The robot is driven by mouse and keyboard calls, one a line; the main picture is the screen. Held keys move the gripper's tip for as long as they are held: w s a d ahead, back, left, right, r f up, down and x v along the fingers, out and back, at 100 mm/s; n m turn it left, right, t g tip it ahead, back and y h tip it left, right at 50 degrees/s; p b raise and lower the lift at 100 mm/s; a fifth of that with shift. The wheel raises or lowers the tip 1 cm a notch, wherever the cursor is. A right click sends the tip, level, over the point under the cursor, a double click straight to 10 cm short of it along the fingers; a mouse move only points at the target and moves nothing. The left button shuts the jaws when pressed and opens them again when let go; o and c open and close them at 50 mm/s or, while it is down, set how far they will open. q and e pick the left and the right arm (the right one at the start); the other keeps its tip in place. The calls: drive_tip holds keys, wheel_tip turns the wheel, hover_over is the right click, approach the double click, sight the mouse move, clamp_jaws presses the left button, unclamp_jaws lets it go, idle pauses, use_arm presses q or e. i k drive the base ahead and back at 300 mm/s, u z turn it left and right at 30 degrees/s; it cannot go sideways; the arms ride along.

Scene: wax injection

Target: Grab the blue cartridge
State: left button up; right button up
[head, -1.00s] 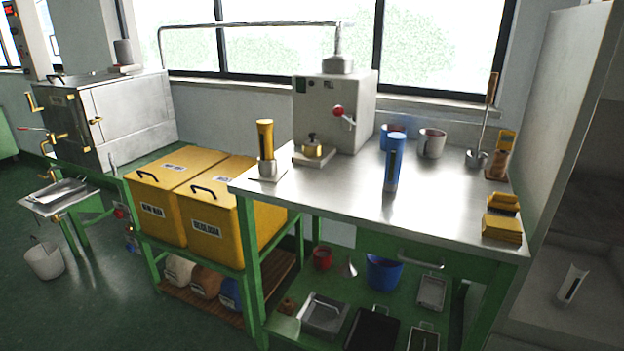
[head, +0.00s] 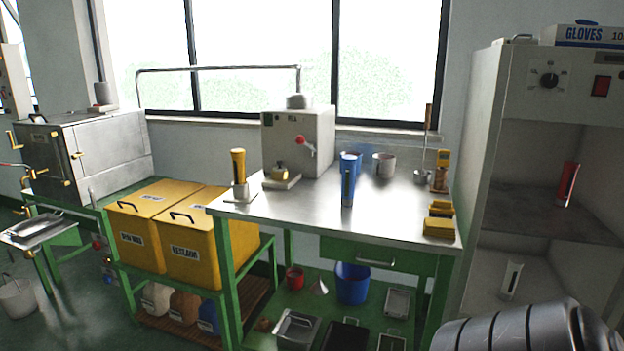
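The blue cartridge (head: 347,184) stands upright on the steel-topped table (head: 300,215), near its front middle. It has a dark strip down its front. A yellow cartridge (head: 238,167) stands in a small holder at the table's left end. A red cartridge (head: 567,184) stands on a shelf of the cabinet at the right. Neither of my grippers shows. A dark ribbed part of mine is at the bottom right corner.
The grey machine (head: 298,140) stands at the table's back. A grey mug (head: 383,163) and yellow blocks (head: 439,225) are to the right of the cartridge. Yellow bins (head: 195,245) stand left of the table. The open cabinet (head: 482,150) is at the right. The tabletop in front of the cartridge is clear.

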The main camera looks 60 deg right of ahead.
sight(348, 170)
drive_tip(key=z, duration=0.25)
drive_tip(key=i, duration=1.35)
drive_tip(key=z, duration=0.75)
